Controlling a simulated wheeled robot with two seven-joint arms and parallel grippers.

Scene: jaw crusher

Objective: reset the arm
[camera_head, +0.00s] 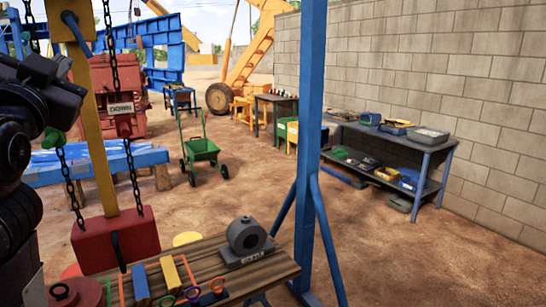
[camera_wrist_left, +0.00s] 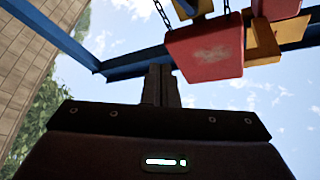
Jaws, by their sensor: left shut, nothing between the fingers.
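My left gripper (camera_wrist_left: 161,85) is shut and empty in the left wrist view. Its two dark fingers are together and point up towards the sky. In the head view the dark links of my left arm fill the left edge, and the fingertips cannot be made out clearly. A red block (camera_head: 116,240) hangs on chains close to the right of my arm, at the end of a yellow bar (camera_head: 97,150). In the left wrist view a red block (camera_wrist_left: 205,48) on a chain is above and right of the fingers. My right gripper is not in view.
A wooden bench (camera_head: 205,258) with a grey bearing housing (camera_head: 248,238) and small coloured tools stands in front. A blue post (camera_head: 310,120) rises beside it. A blue shelf table (camera_head: 432,152) stands along the block wall (camera_head: 430,60). A green cart (camera_head: 203,150) stands on open dirt.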

